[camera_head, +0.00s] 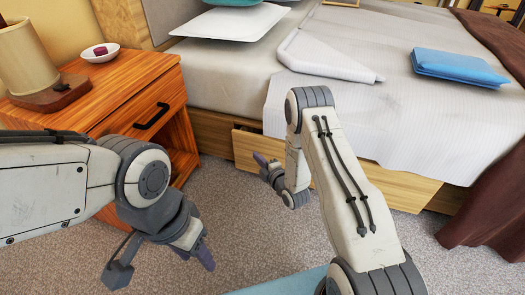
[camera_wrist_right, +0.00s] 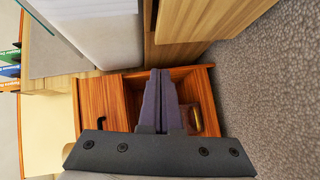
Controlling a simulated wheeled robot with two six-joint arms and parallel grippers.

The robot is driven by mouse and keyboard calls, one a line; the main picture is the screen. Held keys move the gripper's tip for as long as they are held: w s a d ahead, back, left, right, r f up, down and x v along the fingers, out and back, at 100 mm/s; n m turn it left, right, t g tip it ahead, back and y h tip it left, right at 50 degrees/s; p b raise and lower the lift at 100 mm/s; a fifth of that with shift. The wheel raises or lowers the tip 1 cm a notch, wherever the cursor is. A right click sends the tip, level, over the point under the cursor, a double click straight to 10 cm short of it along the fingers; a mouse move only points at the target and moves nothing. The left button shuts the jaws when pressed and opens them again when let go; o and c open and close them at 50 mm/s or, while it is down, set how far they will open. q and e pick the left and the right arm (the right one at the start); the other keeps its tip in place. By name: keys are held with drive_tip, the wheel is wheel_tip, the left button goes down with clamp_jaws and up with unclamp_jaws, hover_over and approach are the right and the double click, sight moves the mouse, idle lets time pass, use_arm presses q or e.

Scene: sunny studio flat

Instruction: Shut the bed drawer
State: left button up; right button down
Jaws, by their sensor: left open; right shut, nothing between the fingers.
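The bed drawer (camera_head: 247,152) is a light wood front low in the bed's side. It stands a little out from the bed frame (camera_head: 212,130), with a dark gap along its top edge. My right arm hides its middle. In the right wrist view the drawer (camera_wrist_right: 215,16) is at the top right. My right gripper (camera_head: 262,163) is shut and empty, in front of the drawer's left part; I cannot tell whether it touches. Its closed fingers (camera_wrist_right: 157,100) also show in the right wrist view. My left gripper (camera_head: 197,256) is open, low over the carpet, away from the drawer.
An orange wooden nightstand (camera_head: 125,98) with a black handle stands left of the drawer, holding a lamp (camera_head: 25,55) and a white bowl (camera_head: 99,52). A brown blanket (camera_head: 480,215) hangs to the floor at the right. Grey carpet (camera_head: 235,225) is clear in front.

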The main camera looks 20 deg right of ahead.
drive_tip(key=s+d+f+t, duration=0.2)
drive_tip(key=s+d+f, duration=0.1)
drive_tip(key=d+f, duration=0.1)
drive_tip(key=b, duration=0.7)
approach(258, 138)
drive_tip(key=w+a, duration=0.2)
drive_tip(key=a, duration=0.2)
drive_tip(key=shift+n+h, duration=0.3)
drive_tip(key=shift+n, duration=0.1)
drive_tip(key=w, duration=0.1)
drive_tip(key=w+d+b, duration=0.2)
drive_tip(key=shift+w+d+f, duration=0.1)
drive_tip(key=shift+d+f, duration=0.05)
drive_tip(key=shift+f, duration=0.15)
drive_tip(key=shift+w+d, duration=0.1)
drive_tip(key=shift+w, duration=0.05)
drive_tip(key=shift+r, duration=0.1)
